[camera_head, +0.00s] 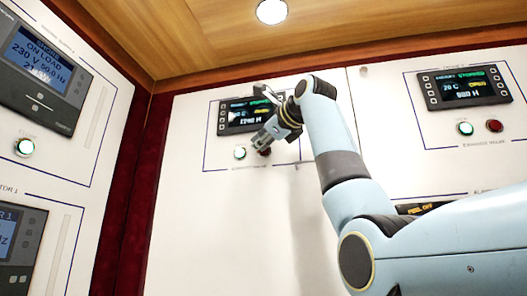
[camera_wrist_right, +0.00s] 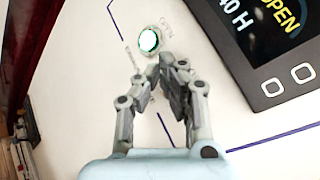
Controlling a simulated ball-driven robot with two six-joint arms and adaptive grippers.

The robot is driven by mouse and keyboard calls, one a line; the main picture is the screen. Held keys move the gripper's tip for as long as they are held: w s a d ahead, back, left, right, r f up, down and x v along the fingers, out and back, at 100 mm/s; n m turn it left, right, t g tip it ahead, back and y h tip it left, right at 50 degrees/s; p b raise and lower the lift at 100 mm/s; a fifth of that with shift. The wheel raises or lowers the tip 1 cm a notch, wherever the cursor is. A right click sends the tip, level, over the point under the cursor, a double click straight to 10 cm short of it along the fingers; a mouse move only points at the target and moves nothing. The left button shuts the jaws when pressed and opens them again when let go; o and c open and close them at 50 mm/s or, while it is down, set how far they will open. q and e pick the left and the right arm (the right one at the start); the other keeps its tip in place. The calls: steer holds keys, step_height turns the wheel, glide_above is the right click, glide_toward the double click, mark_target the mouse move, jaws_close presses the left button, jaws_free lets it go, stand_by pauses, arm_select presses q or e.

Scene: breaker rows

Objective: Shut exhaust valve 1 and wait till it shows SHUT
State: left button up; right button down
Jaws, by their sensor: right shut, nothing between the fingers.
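The left engine display (camera_head: 243,115) on the white panel shows an hour count that seems to read 1240 H. In the right wrist view the same display (camera_wrist_right: 268,35) reads OPEN in yellow. Below it a green-lit button (camera_head: 239,153) is in plain sight; it also shows in the right wrist view (camera_wrist_right: 149,40). A dark red button (camera_head: 265,152) beside it is mostly covered by my right gripper (camera_head: 261,143). My right gripper is shut and empty, its fingertips (camera_wrist_right: 165,72) at the panel by the red button. Touch cannot be told. My left gripper is out of view.
A second engine display (camera_head: 464,87) stands at the right, reading STOPPED and OPEN, above a green-lit button (camera_head: 465,128) and a red button (camera_head: 494,126). A generator display (camera_head: 40,62) is on the left wall. The wooden ceiling (camera_head: 210,40) is close above.

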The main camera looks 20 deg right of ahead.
steer(key=shift+w+d, duration=0.25)
steer(key=shift+w, duration=0.05)
stand_by(0.4)
steer(key=shift+s+a, duration=0.1)
steer(key=shift+s+a+b, duration=0.4)
steer(key=shift+s+b, duration=0.1)
steer(key=shift+s, duration=0.1)
steer(key=shift+s+a+b, duration=0.65)
steer(key=shift+s+a, duration=0.05)
steer(key=shift+s, duration=0.35)
steer(key=shift+s+a+b, duration=0.6)
steer(key=shift+s+a, duration=0.1)
steer(key=shift+s, duration=0.35)
steer(key=shift+f, duration=0.1)
